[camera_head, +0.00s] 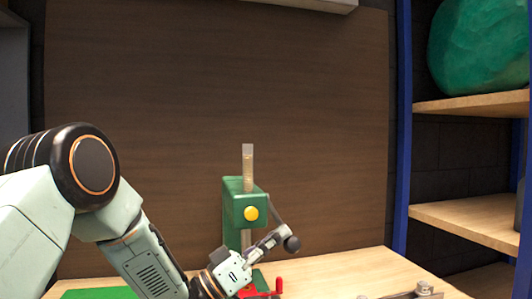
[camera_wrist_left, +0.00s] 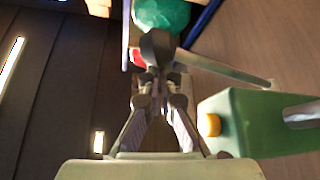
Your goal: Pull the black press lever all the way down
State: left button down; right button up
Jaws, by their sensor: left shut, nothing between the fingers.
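The green press (camera_head: 244,207) stands upright on the wooden table, with a yellow round cap (camera_head: 251,213) on its front and a brass-coloured column rising from its top. Its lever slopes down to the right and ends in a black knob (camera_head: 291,243). In the left wrist view the knob (camera_wrist_left: 157,46) lies just beyond my fingertips, and the lever's grey rod (camera_wrist_left: 228,68) runs right towards the green press body (camera_wrist_left: 255,125). My left gripper (camera_head: 278,238) is shut and empty, right by the knob; I cannot tell whether it touches. My right gripper is not in view.
A red part (camera_head: 277,286) shows low near the press. A green mat (camera_head: 100,293) lies at lower left. A metal piece (camera_head: 405,294) lies at the table's front right. A blue-framed shelf (camera_head: 470,105) stands at right; a brown panel (camera_head: 330,130) is behind.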

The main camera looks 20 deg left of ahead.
pick_arm(q)
jog(key=f+m+b, duration=0.1)
jog(key=f, duration=0.1)
jog(key=f+m+g+h+b, duration=0.1)
jog(key=f+m+b, duration=0.1)
jog(key=shift+w+a+h, duration=0.15)
jog(key=shift+w+h, duration=0.05)
jog(key=shift+h, duration=0.1)
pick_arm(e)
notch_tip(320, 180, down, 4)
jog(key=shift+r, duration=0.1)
pick_arm(q)
jog(key=shift+g, duration=0.4)
notch_tip(320, 180, up, 4)
jog(key=a+r+p, duration=0.1)
jog(key=a+p, duration=0.1)
jog(key=p, duration=0.1)
jog(key=v, duration=0.9)
jog(key=shift+s+d+f+p, duration=0.2)
jog(key=shift+s+f+p, duration=0.1)
jog(key=shift+f+p, duration=0.15)
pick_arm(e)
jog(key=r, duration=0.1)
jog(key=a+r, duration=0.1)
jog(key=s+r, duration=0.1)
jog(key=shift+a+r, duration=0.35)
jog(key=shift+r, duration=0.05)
